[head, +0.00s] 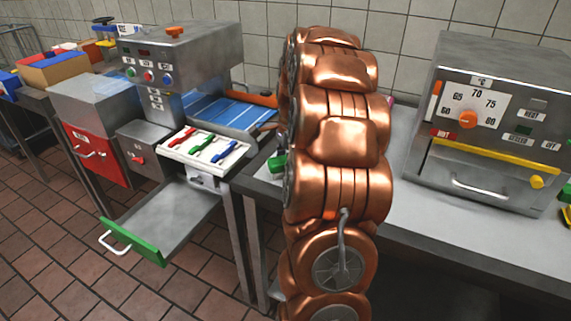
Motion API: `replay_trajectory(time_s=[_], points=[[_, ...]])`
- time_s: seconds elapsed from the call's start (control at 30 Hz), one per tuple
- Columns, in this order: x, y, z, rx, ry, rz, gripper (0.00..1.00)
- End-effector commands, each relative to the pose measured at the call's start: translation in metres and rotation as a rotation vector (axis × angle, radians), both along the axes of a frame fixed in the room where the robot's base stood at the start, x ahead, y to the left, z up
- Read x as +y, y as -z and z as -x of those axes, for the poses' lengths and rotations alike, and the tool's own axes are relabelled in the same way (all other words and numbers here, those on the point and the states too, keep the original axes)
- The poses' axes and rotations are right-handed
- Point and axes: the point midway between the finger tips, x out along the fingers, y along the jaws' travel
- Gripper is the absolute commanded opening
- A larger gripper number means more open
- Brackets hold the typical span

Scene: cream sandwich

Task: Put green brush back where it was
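A small green block-like piece (277,164) shows at the left edge of my copper arm, over the grey table. It may be part of the green brush, but the arm hides the rest, so I cannot tell whether it is held. A white rack (171,153) on the machine at the left carries a red piece (180,137), a green piece (202,146) and a blue piece (225,152) side by side. I cannot tell whether these are brushes or handles. My gripper is hidden behind my arm.
A drawer tray with a green front (134,242) sticks out below the rack. A machine with a temperature dial (468,119) stands on the grey table (405,214) at the right. A cardboard box (57,71) is at the far left. Tiled floor is open at lower left.

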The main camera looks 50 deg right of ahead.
Motion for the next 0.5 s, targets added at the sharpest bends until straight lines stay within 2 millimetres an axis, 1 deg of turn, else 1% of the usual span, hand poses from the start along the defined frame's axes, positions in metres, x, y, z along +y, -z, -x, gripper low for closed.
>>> replay_trajectory(time_s=[0.13, 0.27, 0.37, 0.5], points=[[0.0, -0.001, 0.0, 0.0, 0.0, 0.0, 0.69], [-0.001, -0.008, 0.0, -0.001, 0.0, 0.0, 0.69], [-0.003, -0.019, 0.0, -0.003, 0.0, 0.003, 0.69], [-0.005, -0.04, 0.001, -0.004, 0.001, 0.003, 0.69]])
